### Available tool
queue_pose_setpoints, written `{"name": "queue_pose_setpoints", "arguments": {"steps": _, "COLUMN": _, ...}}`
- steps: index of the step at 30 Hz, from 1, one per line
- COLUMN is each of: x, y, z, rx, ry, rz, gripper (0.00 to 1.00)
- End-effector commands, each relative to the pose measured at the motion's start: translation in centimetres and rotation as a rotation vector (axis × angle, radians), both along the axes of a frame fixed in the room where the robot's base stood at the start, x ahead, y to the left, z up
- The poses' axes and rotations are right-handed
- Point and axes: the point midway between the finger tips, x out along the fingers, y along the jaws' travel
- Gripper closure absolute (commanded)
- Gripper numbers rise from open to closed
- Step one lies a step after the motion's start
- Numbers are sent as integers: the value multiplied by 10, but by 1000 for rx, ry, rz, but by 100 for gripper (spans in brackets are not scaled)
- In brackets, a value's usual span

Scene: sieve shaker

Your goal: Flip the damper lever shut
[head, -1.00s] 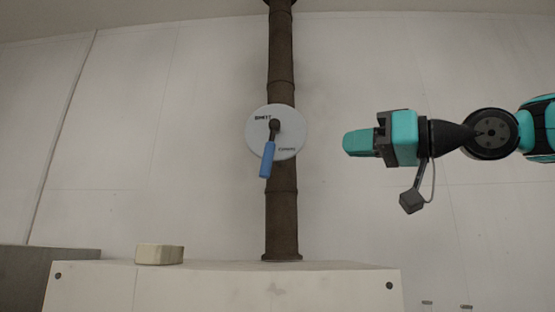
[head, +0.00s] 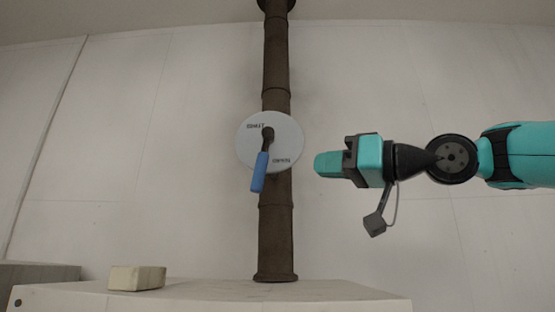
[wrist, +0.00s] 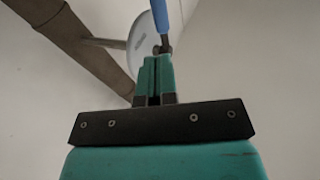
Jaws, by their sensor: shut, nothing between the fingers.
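The damper lever has a blue handle (head: 259,172) on a dark pivot, mounted on a round pale dial plate (head: 286,150) with black lettering. The handle hangs down, tilted slightly to the left. The dial is fixed to a dark brown vertical pipe (head: 277,235). My gripper (head: 318,165) is shut and empty, to the right of the dial and apart from the lever in the head view. In the wrist view, the closed fingers (wrist: 154,75) point toward the blue handle (wrist: 168,14), with the dial (wrist: 141,45) behind and the pipe (wrist: 85,50) to the left.
A pale ledge or cabinet top (head: 220,292) runs below the pipe. A small cream block (head: 137,278) lies on it at the left. A grey box edge (head: 35,272) shows at the far left. The wall around the dial is clear.

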Motion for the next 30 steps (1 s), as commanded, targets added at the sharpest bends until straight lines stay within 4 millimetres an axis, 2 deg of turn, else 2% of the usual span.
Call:
{"name": "queue_pose_setpoints", "arguments": {"steps": 1, "x": 4, "y": 12, "z": 7, "rx": -1, "ry": 4, "rz": 8, "gripper": 100}}
{"name": "queue_pose_setpoints", "arguments": {"steps": 6, "x": 23, "y": 42, "z": 14, "rx": -1, "ry": 4, "rz": 4, "gripper": 100}}
{"name": "queue_pose_setpoints", "arguments": {"steps": 12, "x": 39, "y": 71, "z": 18, "rx": -1, "ry": 4, "rz": 1, "gripper": 100}}
{"name": "queue_pose_setpoints", "arguments": {"steps": 19, "x": 48, "y": 84, "z": 17, "rx": 0, "ry": 2, "rz": -4, "gripper": 100}}
{"name": "queue_pose_setpoints", "arguments": {"steps": 30, "x": 49, "y": 85, "z": 15, "rx": 0, "ry": 1, "rz": -4, "gripper": 100}}
